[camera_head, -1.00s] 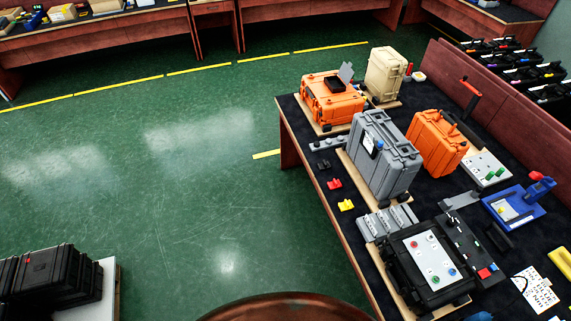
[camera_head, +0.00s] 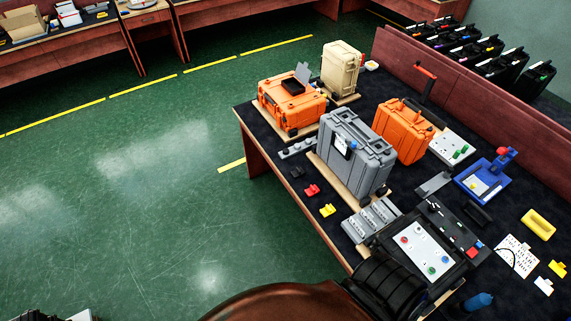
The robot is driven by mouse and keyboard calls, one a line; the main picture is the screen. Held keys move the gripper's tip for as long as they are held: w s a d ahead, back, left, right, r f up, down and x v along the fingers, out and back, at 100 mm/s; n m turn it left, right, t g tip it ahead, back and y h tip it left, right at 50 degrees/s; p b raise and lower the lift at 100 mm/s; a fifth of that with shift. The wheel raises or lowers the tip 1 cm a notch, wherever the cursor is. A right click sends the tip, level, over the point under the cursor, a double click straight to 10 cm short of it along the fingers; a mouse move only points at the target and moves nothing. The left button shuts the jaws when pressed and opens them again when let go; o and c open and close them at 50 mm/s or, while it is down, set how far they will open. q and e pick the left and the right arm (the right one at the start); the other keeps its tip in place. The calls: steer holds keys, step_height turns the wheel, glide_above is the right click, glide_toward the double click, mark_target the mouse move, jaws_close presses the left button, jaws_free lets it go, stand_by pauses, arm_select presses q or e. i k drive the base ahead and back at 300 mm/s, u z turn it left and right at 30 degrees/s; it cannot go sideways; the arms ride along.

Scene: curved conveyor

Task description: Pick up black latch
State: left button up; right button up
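The black latch (camera_head: 297,171) is a small dark piece lying on the dark table top near its left edge. A red latch (camera_head: 312,190) and a yellow latch (camera_head: 328,210) lie in a row with it toward the front. A grey bar with knobs (camera_head: 297,148) lies just behind it. The latch is small in the view and its fine shape is hard to make out. Neither of my grippers is in view. A black ribbed part at the bottom, over the front of the table, appears to be part of my arm.
A grey case (camera_head: 350,150) stands right of the latches. Orange cases (camera_head: 292,103) (camera_head: 403,130) and a beige case (camera_head: 342,68) stand farther back. A black case with a white panel (camera_head: 425,245) is at the front. Green floor (camera_head: 130,210) left of the table is clear.

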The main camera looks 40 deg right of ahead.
mark_target(300, 172)
steer(key=i, duration=1.3)
steer(key=z, duration=3.25)
